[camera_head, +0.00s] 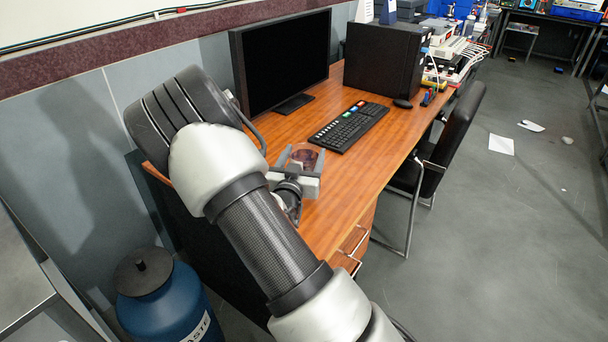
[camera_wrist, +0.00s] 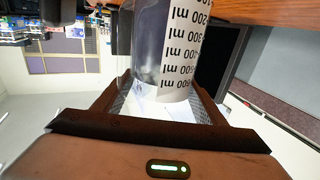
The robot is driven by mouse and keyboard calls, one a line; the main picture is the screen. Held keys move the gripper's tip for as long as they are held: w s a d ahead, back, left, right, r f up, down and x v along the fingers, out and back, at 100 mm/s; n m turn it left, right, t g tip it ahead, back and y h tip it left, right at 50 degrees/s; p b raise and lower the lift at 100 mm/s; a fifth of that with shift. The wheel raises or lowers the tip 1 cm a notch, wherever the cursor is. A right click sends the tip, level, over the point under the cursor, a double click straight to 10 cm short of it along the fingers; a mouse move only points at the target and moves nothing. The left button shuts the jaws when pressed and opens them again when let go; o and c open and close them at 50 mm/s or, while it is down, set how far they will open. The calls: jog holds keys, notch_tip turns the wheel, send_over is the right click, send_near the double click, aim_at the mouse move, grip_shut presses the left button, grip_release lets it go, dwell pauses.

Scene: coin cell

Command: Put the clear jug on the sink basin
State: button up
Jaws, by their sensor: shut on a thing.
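The clear jug (camera_head: 305,154) shows as a small see-through shape at my gripper in the head view, over the near part of the wooden desk. In the wrist view the jug (camera_wrist: 165,50) is large, with black ml markings, and sits between the two fingers. My gripper (camera_head: 300,165) is shut on the jug; in the wrist view the gripper (camera_wrist: 160,102) has one finger on each side of it. I cannot tell whether the jug touches the desk. I cannot make out a sink basin in either view.
The wooden desk (camera_head: 345,188) holds a monitor (camera_head: 282,62), a keyboard (camera_head: 350,126) and a black computer case (camera_head: 382,65). A black chair (camera_head: 452,140) stands at its right side. A blue waste bin (camera_head: 165,302) stands at lower left. Open grey floor (camera_head: 500,240) lies to the right.

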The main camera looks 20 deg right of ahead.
jog(key=shift+f+b, duration=0.45)
jog(key=shift+f, duration=1.5)
jog(key=shift+f, duration=0.15)
jog(key=o, duration=1)
jog(key=shift+f+b, duration=0.1)
jog(key=shift+b, duration=0.2)
jog(key=o, duration=0.4)
